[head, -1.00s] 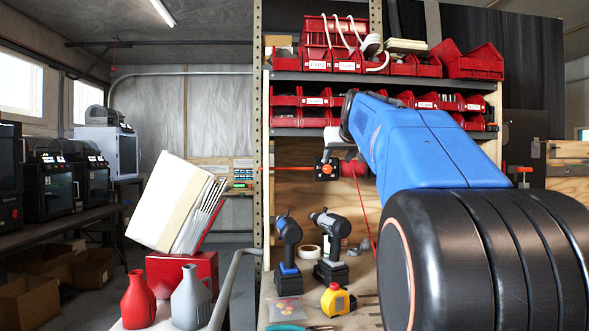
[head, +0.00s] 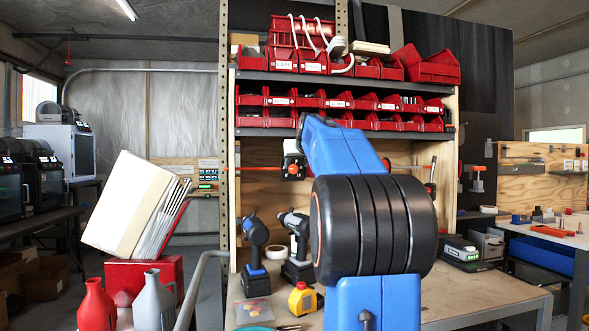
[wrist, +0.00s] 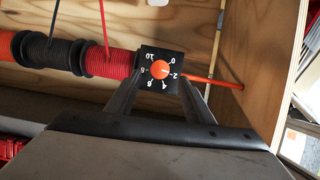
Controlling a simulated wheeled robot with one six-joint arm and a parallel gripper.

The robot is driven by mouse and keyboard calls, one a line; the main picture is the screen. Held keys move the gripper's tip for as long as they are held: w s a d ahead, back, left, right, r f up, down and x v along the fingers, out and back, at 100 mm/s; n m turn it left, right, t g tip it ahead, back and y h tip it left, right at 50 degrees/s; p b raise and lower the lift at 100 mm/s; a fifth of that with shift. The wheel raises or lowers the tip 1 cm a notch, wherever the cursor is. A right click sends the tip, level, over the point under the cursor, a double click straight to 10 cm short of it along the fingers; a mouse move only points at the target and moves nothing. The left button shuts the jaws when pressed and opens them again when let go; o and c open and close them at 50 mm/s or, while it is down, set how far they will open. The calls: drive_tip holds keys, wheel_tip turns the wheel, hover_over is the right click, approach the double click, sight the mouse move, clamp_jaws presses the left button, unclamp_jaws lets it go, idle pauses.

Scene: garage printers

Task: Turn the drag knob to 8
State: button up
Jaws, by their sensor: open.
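The drag knob (wrist: 160,69) is a round orange knob on a black square dial plate (wrist: 146,57) with white numbers around it, upside down in the wrist view. A small white mark on the knob seems to lie toward the 2, but it is too small to be sure. In the head view the knob (head: 293,169) shows as an orange spot on a dark block, left of my blue arm. My gripper (wrist: 158,88) is open, its fingers spread either side of the dial plate's lower edge in the wrist view. I cannot tell whether they touch it.
Orange, black and red spools (wrist: 108,64) sit left of the dial; an orange rod (wrist: 218,81) runs to its right. Red bins (head: 285,118) fill the shelves above.

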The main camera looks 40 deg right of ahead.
sight(294, 169)
drive_tip(key=shift+x, duration=2.7)
drive_tip(key=c, duration=1)
drive_tip(key=shift+c, duration=0.2)
